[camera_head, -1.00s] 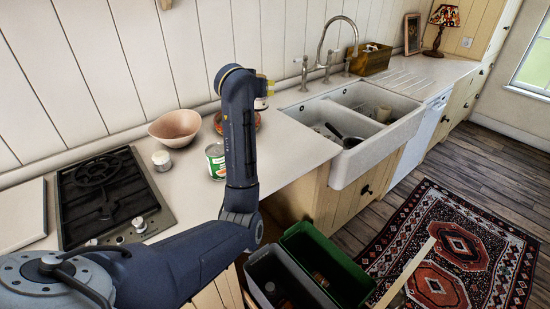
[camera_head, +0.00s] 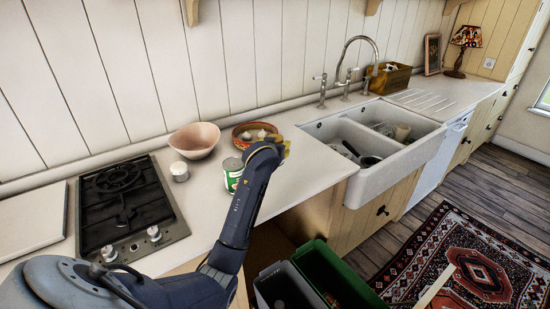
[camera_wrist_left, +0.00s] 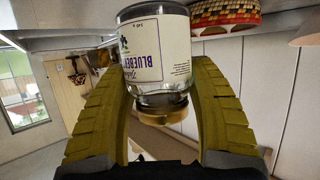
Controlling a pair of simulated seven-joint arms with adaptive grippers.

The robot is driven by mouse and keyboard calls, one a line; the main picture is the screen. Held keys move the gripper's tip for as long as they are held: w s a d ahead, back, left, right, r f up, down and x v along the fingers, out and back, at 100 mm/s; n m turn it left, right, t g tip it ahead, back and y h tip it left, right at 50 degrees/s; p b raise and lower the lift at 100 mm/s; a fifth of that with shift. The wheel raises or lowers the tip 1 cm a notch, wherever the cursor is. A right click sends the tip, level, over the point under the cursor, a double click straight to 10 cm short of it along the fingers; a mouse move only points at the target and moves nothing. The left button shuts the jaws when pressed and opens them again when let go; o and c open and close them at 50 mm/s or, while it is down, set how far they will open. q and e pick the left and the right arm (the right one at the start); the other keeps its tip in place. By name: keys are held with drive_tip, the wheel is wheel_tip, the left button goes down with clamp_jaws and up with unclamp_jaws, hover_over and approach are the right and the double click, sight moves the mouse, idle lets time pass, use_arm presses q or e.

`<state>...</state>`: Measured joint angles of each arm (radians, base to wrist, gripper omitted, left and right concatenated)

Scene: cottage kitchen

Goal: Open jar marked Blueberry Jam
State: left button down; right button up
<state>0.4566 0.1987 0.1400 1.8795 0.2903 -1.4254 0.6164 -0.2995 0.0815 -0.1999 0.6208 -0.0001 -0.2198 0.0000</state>
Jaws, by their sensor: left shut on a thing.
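In the left wrist view, the glass jar (camera_wrist_left: 158,55) has a white label on which "BLUEBER" can be made out. Its gold-coloured lid (camera_wrist_left: 165,110) faces my palm. The yellow fingers of my left gripper (camera_wrist_left: 163,75) are closed on the jar from both sides. In the head view, my left gripper (camera_head: 284,147) is low over the counter, right of the green-and-white can. The jar is hidden there behind the gripper and arm, and I cannot tell whether it touches the counter. My right gripper is not in view.
The can (camera_head: 232,174) stands close to my left arm, with a red patterned bowl (camera_head: 238,140) behind. A pink bowl (camera_head: 194,140), small white jar (camera_head: 179,172) and black hob (camera_head: 128,210) are left. The sink (camera_head: 372,150) is right. Bare counter (camera_head: 315,165) lies between gripper and sink.

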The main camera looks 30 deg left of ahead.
use_arm(q)
drive_tip(key=shift+f, duration=2.35)
drive_tip(key=shift+f, duration=0.15)
drive_tip(key=shift+c, duration=1.9)
unclamp_jaws()
